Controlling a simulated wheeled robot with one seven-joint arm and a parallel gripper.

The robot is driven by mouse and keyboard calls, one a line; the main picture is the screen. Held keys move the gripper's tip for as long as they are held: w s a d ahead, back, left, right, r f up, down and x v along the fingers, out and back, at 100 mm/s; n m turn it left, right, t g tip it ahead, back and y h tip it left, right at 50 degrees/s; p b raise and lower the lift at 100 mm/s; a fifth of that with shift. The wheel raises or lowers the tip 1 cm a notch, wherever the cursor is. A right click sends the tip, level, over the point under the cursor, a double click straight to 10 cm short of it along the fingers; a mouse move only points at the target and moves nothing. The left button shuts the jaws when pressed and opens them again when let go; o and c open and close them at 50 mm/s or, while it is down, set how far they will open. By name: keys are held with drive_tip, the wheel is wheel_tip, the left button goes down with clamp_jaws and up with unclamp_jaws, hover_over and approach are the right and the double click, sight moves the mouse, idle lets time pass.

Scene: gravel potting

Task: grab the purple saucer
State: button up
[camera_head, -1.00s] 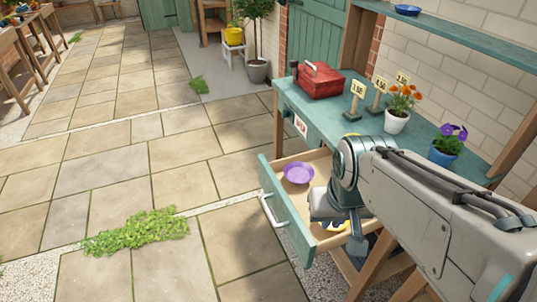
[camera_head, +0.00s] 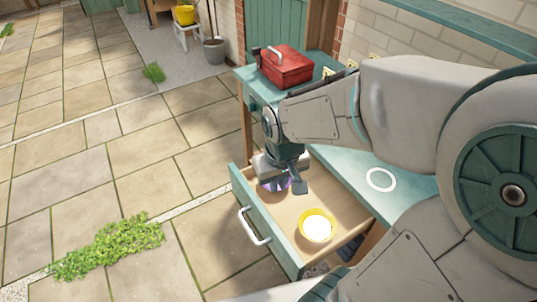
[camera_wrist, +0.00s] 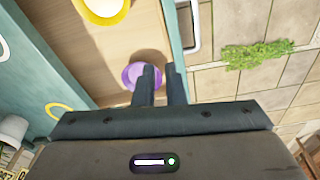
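The purple saucer (camera_head: 274,186) lies in the open drawer (camera_head: 262,228), near its far left end, mostly hidden under my gripper (camera_head: 292,182). In the wrist view the saucer (camera_wrist: 131,74) shows beside and partly behind the left finger of my gripper (camera_wrist: 161,70). The two fingers are apart with a narrow gap, and a little purple shows at that gap. I cannot tell whether the fingers touch the saucer or have its rim between them.
A yellow dish (camera_head: 318,227) with a white middle lies in the same drawer, nearer the camera; it also shows in the wrist view (camera_wrist: 103,8). A red toolbox (camera_head: 286,66) stands on the teal bench (camera_head: 345,165) above. A white ring (camera_head: 380,180) marks the bench top.

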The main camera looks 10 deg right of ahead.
drive_tip(key=w+a+f+n+h+p, duration=0.1)
drive_tip(key=w+a+f, duration=0.1)
drive_tip(key=w+a+f+n+h+p, duration=0.1)
drive_tip(key=w+a+f+n, duration=0.1)
drive_tip(key=w+a+f+n+t+h+p, duration=0.1)
drive_tip(key=w+n+h+p, duration=0.1)
drive_tip(key=w, duration=0.1)
drive_tip(key=shift+a+f, duration=0.4)
drive_tip(key=shift+n+t+h, duration=0.4)
drive_tip(key=shift+n+t, duration=0.1)
drive_tip(key=x, duration=0.4)
drive_tip(key=w+x, duration=0.1)
drive_tip(key=x, duration=0.4)
drive_tip(key=b+x, duration=0.1)
drive_tip(key=x, duration=0.3)
drive_tip(key=shift+w+a+f, duration=0.25)
clamp_jaws()
